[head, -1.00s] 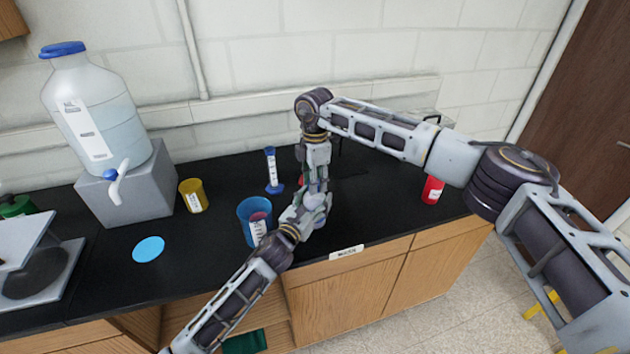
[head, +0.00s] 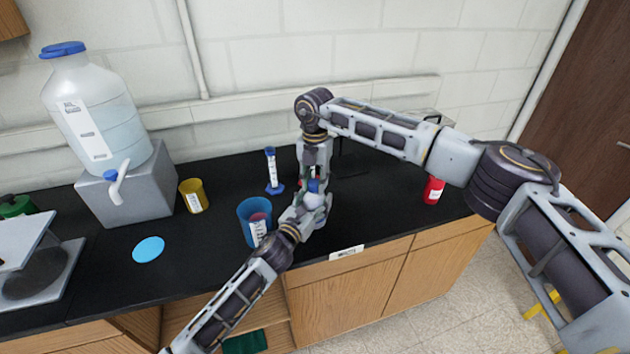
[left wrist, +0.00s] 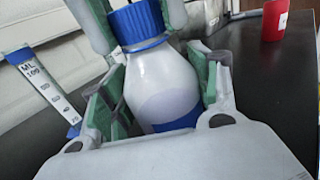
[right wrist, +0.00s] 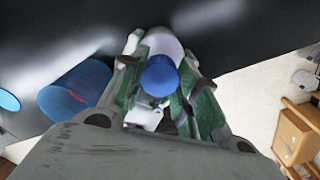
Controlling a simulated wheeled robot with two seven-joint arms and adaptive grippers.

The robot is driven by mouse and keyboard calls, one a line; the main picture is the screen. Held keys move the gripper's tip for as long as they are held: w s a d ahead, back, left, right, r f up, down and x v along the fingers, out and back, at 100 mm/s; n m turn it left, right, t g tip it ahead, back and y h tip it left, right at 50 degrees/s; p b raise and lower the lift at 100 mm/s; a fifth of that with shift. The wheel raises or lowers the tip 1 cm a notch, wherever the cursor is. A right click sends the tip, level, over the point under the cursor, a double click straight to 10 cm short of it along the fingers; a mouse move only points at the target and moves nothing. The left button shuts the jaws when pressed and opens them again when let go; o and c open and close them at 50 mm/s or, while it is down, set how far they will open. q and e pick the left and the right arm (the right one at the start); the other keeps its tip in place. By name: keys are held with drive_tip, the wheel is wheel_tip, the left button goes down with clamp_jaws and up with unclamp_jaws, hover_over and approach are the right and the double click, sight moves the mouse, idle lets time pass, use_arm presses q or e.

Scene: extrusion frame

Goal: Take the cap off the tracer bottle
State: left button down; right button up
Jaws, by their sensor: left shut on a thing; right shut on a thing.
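The tracer bottle is white and rounded with a blue label and stands upright between my grippers; its body (left wrist: 160,85) fills the middle of the left wrist view. Its blue cap (left wrist: 137,24) sits on the neck and also shows in the right wrist view (right wrist: 159,76). My left gripper (left wrist: 160,78) is shut on the bottle body from both sides. My right gripper (right wrist: 160,80) is shut on the cap from above. In the head view, the cap (head: 314,186) shows small between the two grippers, partly hidden by them.
A blue beaker (head: 249,211) stands just left of the grippers, with a graduated cylinder (head: 272,170) behind. Left are a yellow cup (head: 193,197), a blue disc (head: 148,249) and a large carboy (head: 100,110). A red container (head: 433,190) stands right. The counter's front edge is close.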

drive_tip(key=n, duration=0.5)
drive_tip(key=shift+w, duration=0.1)
drive_tip(key=n, duration=0.9)
drive_tip(key=shift+r+n, duration=0.1)
drive_tip(key=shift+n, duration=0.3)
drive_tip(key=n, duration=0.4)
drive_tip(key=shift+n, duration=0.3)
drive_tip(key=n, duration=0.4)
drive_tip(key=shift+n, duration=0.4)
drive_tip(key=n, duration=1)
drive_tip(key=shift+n, duration=2.6)
drive_tip(key=shift+r, duration=1.2)
